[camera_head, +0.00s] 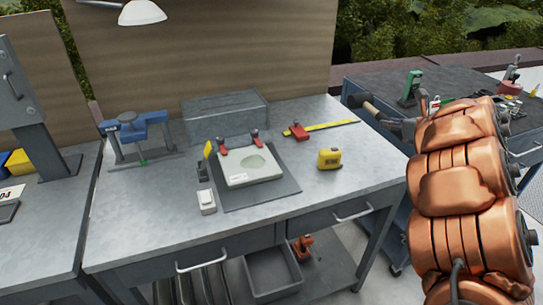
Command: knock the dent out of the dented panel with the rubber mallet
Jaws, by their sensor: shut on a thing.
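The dented panel (236,180) is a pale plate lying on a dark mat (285,190) on the middle bench. My gripper (392,122) is at the right, above the gap between the middle bench and the right-hand table. It is shut on the rubber mallet (367,107), whose dark head points to the left. The mallet is well to the right of the panel and apart from it. My copper-coloured arm hides part of the gripper.
A lamp (141,13) hangs above. The bench's right front is clear.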

